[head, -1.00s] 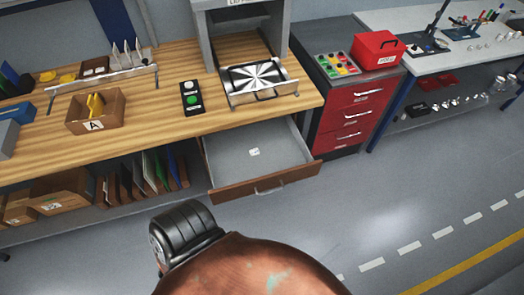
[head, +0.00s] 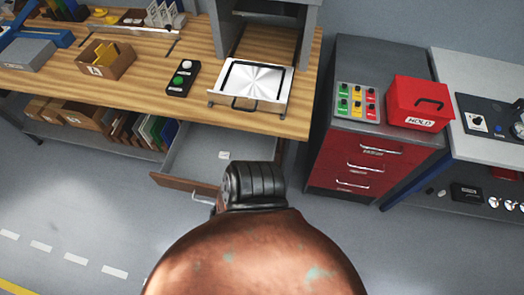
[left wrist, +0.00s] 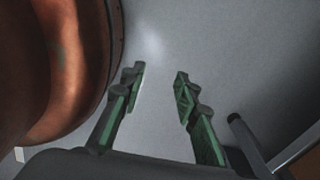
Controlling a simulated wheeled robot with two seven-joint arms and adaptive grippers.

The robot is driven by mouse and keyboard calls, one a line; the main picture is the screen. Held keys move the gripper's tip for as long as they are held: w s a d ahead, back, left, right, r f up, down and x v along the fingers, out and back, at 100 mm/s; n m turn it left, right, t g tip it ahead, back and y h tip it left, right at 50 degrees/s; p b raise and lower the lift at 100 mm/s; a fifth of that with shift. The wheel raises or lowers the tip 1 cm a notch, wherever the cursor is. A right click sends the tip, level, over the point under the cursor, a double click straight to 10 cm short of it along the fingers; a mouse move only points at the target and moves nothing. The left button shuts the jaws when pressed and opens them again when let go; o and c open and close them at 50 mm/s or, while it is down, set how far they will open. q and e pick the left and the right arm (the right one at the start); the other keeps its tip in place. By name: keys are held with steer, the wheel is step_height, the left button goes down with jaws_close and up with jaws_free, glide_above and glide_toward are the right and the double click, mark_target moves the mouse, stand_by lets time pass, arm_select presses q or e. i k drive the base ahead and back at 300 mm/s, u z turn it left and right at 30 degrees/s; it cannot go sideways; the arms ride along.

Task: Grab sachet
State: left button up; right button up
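A small white packet (head: 223,155), probably the sachet, lies on the floor of the open grey drawer (head: 195,150) under the wooden bench in the head view. It is too small to read. In the left wrist view my left gripper (left wrist: 160,85) is open and empty, with green fingers apart over bare grey floor. The sachet does not show in that view. Neither gripper shows in the head view. My own dark and copper body parts cover the lower middle and the drawer's right front.
The wooden bench (head: 140,85) holds a tray with a handle (head: 250,85), a button box (head: 181,78) and a wooden box (head: 106,60). A red drawer cabinet (head: 355,160) with a red HOLD box (head: 418,101) stands right. The floor in front is clear.

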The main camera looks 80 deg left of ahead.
mark_target(223, 155)
steer(key=i, duration=1)
steer(key=u, duration=3.2)
